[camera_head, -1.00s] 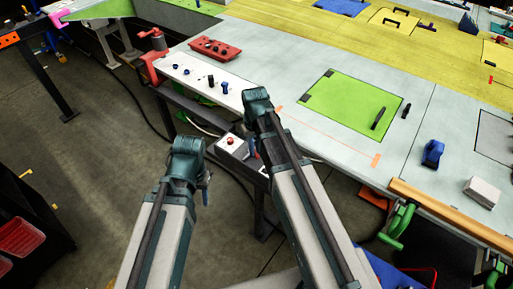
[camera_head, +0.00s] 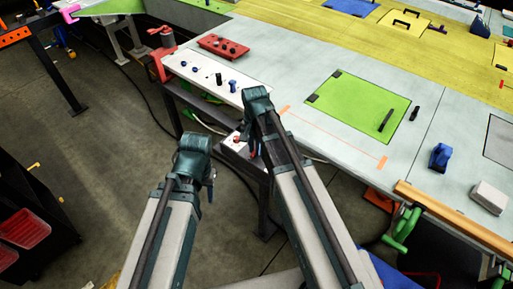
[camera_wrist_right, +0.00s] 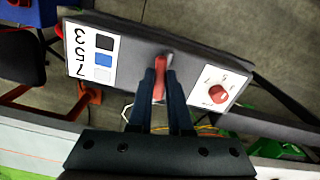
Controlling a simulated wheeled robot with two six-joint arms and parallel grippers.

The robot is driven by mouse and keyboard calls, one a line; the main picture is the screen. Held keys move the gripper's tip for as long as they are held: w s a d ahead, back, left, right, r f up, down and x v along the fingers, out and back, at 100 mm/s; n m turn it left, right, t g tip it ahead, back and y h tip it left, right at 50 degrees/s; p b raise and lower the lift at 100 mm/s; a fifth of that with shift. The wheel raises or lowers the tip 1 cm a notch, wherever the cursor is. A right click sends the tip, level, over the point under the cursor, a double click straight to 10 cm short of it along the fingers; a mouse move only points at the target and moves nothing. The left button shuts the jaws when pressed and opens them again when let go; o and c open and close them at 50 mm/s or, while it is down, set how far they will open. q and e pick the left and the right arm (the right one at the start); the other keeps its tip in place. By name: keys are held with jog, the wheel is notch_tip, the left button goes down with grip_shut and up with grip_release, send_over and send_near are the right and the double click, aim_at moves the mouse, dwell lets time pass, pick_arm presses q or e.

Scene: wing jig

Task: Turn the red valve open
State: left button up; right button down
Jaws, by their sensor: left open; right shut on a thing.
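A red valve handle (camera_wrist_right: 160,78) stands out from a grey panel box (camera_wrist_right: 125,50) in the right wrist view. My right gripper (camera_wrist_right: 158,88) is shut on this handle, one dark finger on each side. In the head view, my right gripper (camera_head: 252,147) is mostly hidden by its own wrist, beside the panel at the table's edge. My left gripper (camera_head: 210,186) is open and empty over the floor, left of the panel and apart from it; its own wrist partly hides it.
A round red knob (camera_wrist_right: 218,93) on a white numbered plate sits beside the handle. Black, blue and white squares with numbers (camera_wrist_right: 103,58) are on the panel's other side. A white board with small knobs (camera_head: 200,72) and a green mat (camera_head: 350,92) lie on the table.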

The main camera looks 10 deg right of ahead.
jog(key=shift+w+a+m, duration=0.15)
jog(key=shift+a+m, duration=0.05)
jog(key=shift+m, duration=0.9)
jog(key=c, duration=0.8)
grip_release()
jog(key=shift+c, duration=0.2)
jog(key=shift+r, duration=0.15)
notch_tip(320, 180, up, 14)
jog(key=p, duration=1.3)
jog(key=shift+f+p, duration=0.25)
jog(key=shift+p, duration=0.15)
